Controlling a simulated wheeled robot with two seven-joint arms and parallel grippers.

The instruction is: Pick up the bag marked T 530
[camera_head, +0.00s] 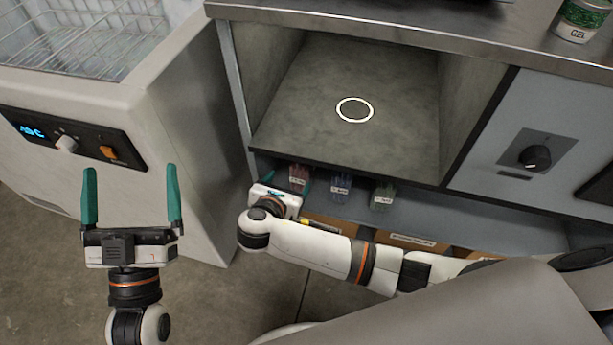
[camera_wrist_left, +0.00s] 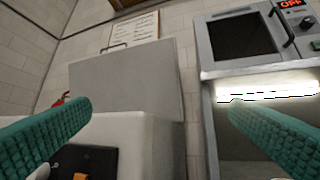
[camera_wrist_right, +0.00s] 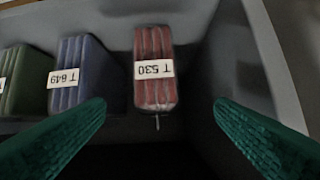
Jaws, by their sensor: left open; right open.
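The bag marked T 530 (camera_wrist_right: 155,88) is red, with a white label across it. In the right wrist view it lies ahead, between the two fingertips in the picture. My right gripper (camera_wrist_right: 160,112) is open and empty, apart from the bag. In the head view the red bag (camera_head: 299,179) sits on the lower shelf, just right of my right gripper (camera_head: 270,191), whose fingers are mostly hidden. My left gripper (camera_head: 131,190) is open and empty, over the floor in front of the white chest.
A blue bag (camera_wrist_right: 77,75) and a green bag (camera_wrist_right: 28,82) stand left of the red one in the right wrist view. A shelf side wall (camera_wrist_right: 250,60) is close on the right. Above is an empty compartment with a white ring (camera_head: 354,110). Cardboard boxes (camera_head: 410,241) sit lower down.

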